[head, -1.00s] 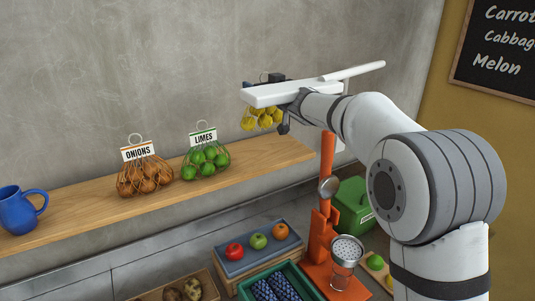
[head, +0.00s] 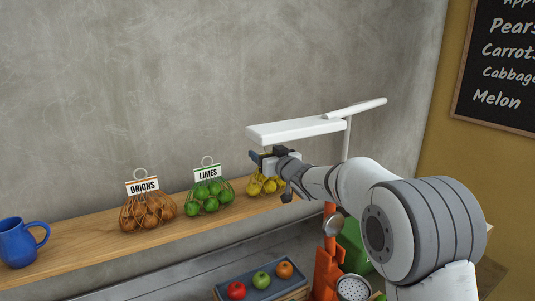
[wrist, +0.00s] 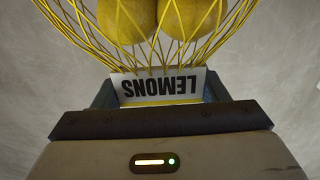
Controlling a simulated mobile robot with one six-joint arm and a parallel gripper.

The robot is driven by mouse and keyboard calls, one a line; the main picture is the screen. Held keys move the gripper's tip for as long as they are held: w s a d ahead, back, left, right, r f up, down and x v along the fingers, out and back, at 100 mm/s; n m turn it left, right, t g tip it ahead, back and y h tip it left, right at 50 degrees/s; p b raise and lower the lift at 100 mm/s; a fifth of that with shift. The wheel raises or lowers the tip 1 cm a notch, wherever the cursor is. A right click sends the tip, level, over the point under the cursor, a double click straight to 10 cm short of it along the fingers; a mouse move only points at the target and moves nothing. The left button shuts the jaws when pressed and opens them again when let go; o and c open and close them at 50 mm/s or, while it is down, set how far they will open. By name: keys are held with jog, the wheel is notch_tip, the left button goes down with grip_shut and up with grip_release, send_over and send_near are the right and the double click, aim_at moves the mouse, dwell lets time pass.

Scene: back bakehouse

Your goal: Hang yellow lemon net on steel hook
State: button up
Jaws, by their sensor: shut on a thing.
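The yellow lemon net (head: 264,186) hangs below my gripper (head: 259,160), beside the lime net in the head view. In the wrist view the yellow mesh with lemons (wrist: 130,20) fills the top, and its white LEMONS label (wrist: 158,86) shows upside down between my jaws. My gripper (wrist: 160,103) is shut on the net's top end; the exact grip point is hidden. I cannot tell whether the net's bottom touches the shelf. I cannot make out a steel hook in either view.
A white panel (head: 295,130) on a thin post stands just above my gripper. On the wooden shelf (head: 90,245) are a blue mug (head: 18,243), an onion net (head: 148,210) and a lime net (head: 208,196). A fruit tray (head: 250,291) and orange juicer (head: 328,265) are below.

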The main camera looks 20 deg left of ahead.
jog(key=shift+f, duration=0.2)
jog(key=o, duration=1.5)
jog(key=shift+o, duration=0.2)
